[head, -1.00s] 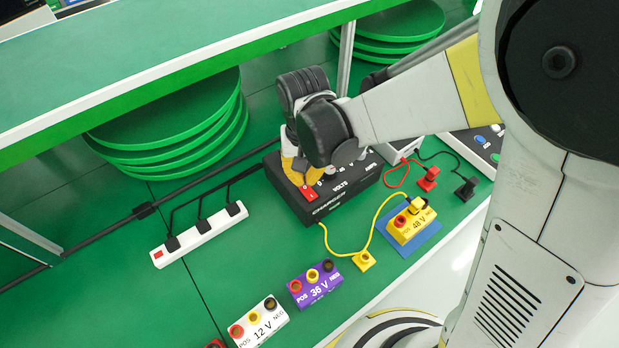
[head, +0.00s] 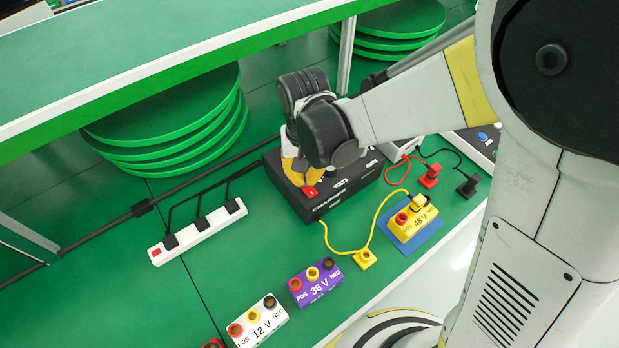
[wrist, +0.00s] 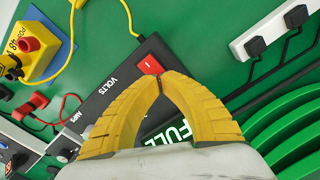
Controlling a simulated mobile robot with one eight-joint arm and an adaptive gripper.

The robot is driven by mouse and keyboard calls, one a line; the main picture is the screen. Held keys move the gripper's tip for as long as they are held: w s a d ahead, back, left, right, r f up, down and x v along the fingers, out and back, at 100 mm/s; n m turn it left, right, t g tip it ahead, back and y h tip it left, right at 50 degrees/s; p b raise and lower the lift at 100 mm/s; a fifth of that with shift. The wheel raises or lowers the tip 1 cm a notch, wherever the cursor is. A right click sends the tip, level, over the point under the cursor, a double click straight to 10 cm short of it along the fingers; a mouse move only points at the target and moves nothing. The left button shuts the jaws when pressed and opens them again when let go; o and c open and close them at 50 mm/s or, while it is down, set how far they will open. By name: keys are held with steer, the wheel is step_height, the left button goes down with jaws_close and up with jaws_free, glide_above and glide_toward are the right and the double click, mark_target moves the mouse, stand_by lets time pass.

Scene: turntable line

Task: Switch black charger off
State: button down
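The black charger (head: 338,200) stands on the green bench with its lettered face up. It also fills the middle of the wrist view (wrist: 112,92). Its red rocker switch (wrist: 149,65), with a white mark, is at one corner of the face. In the head view, the switch (head: 310,191) is partly covered by my gripper (head: 303,184). My yellow fingers are closed tip to tip, with nothing held. Their tips (wrist: 160,77) are right at the switch's edge; I cannot tell whether they touch it. A lit "FULL" display (wrist: 170,132) shows partly behind the fingers.
A white power strip (head: 198,232) lies left of the charger. A yellow 48 V battery (head: 413,222) sits on a blue pad to the right, with cables nearby. Purple 36 V (head: 315,285) and white 12 V (head: 262,322) batteries stand in front. A shelf (head: 180,70) overhangs behind.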

steer(key=shift+f+b, duration=0.55)
steer(key=shift+f, duration=0.15)
step_height(320, 180, up, 7)
steer(key=p, duration=0.5)
steer(key=shift+r, duration=0.1)
stand_by(0.5)
steer(key=s+d+r+t, duration=0.3)
steer(key=d+r, duration=0.4)
steer(key=d, duration=0.3)
steer(key=s+d+r+m+t, duration=0.1)
steer(key=s+d+r+t, duration=0.3)
steer(key=d+r, duration=0.3)
steer(key=d, duration=0.4)
stand_by(0.9)
